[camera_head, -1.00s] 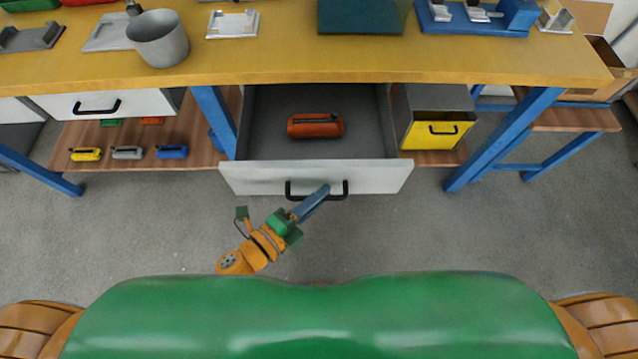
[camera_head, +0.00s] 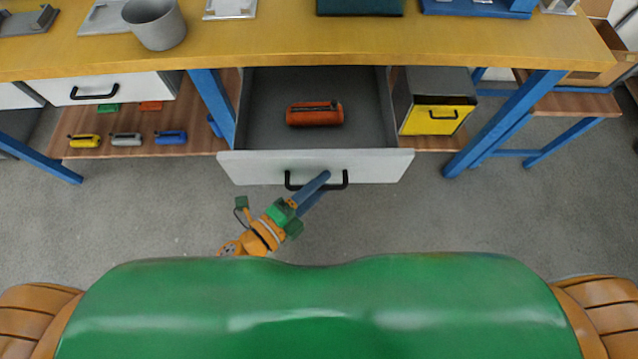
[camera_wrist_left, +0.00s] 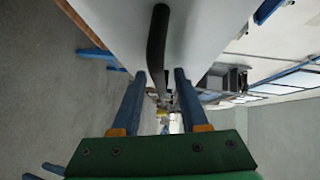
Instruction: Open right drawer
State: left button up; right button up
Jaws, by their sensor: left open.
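The right drawer (camera_head: 260,167) has a pale front and a grey inside and stands pulled out from under the yellow workbench. Its black handle (camera_head: 338,184) is on the front face. My left gripper (camera_head: 317,187) is at the handle, in front of the drawer. In the left wrist view the blue fingers (camera_wrist_left: 157,95) are apart, and the black handle (camera_wrist_left: 156,50) runs between and beyond their tips; I cannot tell whether they touch it. An orange-red cylindrical item (camera_head: 315,114) lies in the drawer. My right gripper is not in view.
A closed pale drawer (camera_head: 130,90) is at the left. A yellow-fronted box (camera_head: 435,119) stands right of the open drawer. Blue legs (camera_head: 505,122) flank the drawer. A wooden shelf (camera_head: 200,142) holds several small items. The grey floor in front is clear.

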pick_arm(q)
jog(key=v, duration=0.7)
